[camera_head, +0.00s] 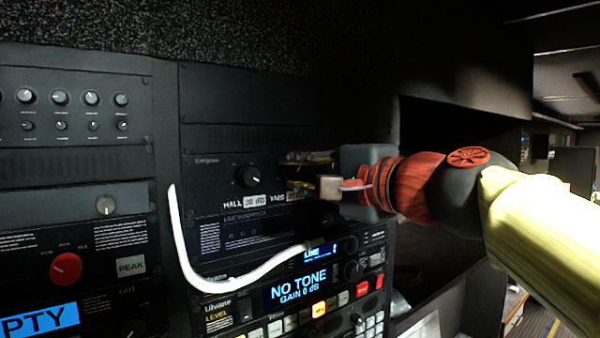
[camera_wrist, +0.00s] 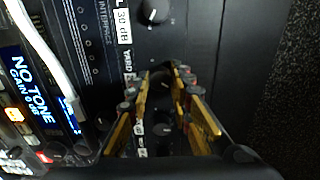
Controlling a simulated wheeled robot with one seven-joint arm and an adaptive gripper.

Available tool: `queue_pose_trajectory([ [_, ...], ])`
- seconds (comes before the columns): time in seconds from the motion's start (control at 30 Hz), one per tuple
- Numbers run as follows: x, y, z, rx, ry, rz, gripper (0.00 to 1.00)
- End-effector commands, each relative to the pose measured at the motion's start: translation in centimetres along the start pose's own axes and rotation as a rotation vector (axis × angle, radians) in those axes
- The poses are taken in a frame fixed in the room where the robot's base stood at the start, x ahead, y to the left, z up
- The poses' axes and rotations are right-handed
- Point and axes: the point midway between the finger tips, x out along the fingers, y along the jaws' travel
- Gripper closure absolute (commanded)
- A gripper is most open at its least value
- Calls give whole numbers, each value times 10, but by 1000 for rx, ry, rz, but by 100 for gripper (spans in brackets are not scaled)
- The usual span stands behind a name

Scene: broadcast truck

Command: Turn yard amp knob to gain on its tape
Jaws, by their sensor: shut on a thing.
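The amp panel (camera_head: 215,178) sits in the rack. Its hall knob (camera_head: 248,177) is black with a white pointer, above white tape reading HALL 30 dB (camera_head: 244,201). The yard tape (camera_head: 278,197) starts right of it; its gain number is hidden behind my gripper (camera_head: 296,172). In the wrist view the hall knob (camera_wrist: 153,11) and YARD tape (camera_wrist: 128,60) show beside my gripper (camera_wrist: 163,78). My gripper's gold fingers are closed around the dark yard knob (camera_wrist: 163,86), at the panel face. The head view hides this knob; its pointer is not clear.
A white cable (camera_head: 185,245) hangs in front of the rack, left of and below my gripper. Below the amp is a unit with a blue NO TONE screen (camera_head: 298,284) and several buttons. A red knob (camera_head: 66,268) is at lower left. Another small knob (camera_wrist: 162,129) shows between my fingers.

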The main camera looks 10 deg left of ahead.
Motion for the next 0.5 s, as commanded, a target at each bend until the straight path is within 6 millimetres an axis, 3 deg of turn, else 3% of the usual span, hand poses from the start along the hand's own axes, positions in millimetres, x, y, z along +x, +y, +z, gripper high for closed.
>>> queue_pose_trajectory([
  [0.5, 0, 0, 0, 115, -3, 1, 100],
])
